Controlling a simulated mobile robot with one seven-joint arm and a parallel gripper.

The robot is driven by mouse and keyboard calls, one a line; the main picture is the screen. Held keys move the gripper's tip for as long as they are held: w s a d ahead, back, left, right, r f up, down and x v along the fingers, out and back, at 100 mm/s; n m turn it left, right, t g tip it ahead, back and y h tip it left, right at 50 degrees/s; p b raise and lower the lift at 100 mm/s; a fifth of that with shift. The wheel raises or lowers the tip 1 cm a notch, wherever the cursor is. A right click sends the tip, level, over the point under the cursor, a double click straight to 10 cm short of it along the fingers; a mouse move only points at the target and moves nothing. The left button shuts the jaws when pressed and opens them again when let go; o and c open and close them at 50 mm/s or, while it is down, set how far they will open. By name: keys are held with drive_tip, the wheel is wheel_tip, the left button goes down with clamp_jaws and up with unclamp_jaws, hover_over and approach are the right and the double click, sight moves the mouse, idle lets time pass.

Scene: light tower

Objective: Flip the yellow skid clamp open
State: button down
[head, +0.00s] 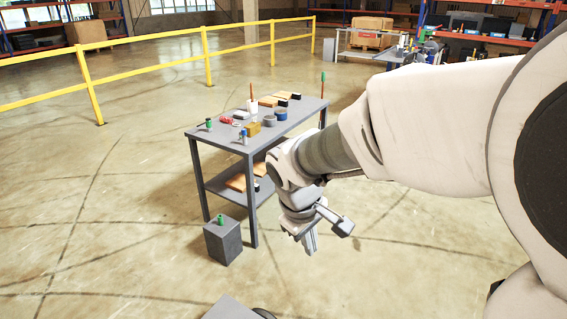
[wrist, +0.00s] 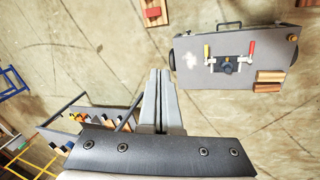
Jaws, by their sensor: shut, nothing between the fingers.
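The yellow skid clamp (wrist: 206,53) shows in the wrist view as a small upright yellow handle. It stands on the left part of a grey skid (wrist: 191,78) at the upper right. A similar red-handled clamp (wrist: 251,48) stands to its right, with a dark blue fitting (wrist: 228,67) between them. My gripper (wrist: 159,72) is shut and empty, its fingers together to the left of the skid and apart from the clamp. In the head view my gripper (head: 310,245) hangs over open floor. The clamp is not discernible in the head view.
A grey workbench (head: 197,130) with tools and small boxes stands beside my arm. A grey block (head: 222,243) with a green-topped item stands at its foot. A yellow railing (head: 150,42) runs behind; the floor between is clear.

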drive_tip(key=a+f+n+t+h+b, duration=0.1)
drive_tip(key=a+f+n+b, duration=0.3)
drive_tip(key=a+f, duration=0.75)
drive_tip(key=a+f+n+h+b, duration=0.25)
drive_tip(key=a+f+n, duration=0.35)
drive_tip(key=f, duration=1.1)
drive_tip(key=s+a+f+n+t+b, duration=0.1)
drive_tip(key=s+a+f+n+b, duration=0.1)
drive_tip(key=f, duration=0.8)
drive_tip(key=s+a+f+n+t+b, duration=0.2)
drive_tip(key=s+f+n, duration=0.3)
drive_tip(key=f, duration=0.6)
drive_tip(key=s+a+f+n+t+y+b, duration=0.1)
drive_tip(key=s+f+n, duration=0.3)
drive_tip(key=f, duration=0.6)
drive_tip(key=shift+s+a+f+t+b, duration=0.3)
drive_tip(key=shift+a+b, duration=0.3)
drive_tip(key=shift+a, duration=0.3)
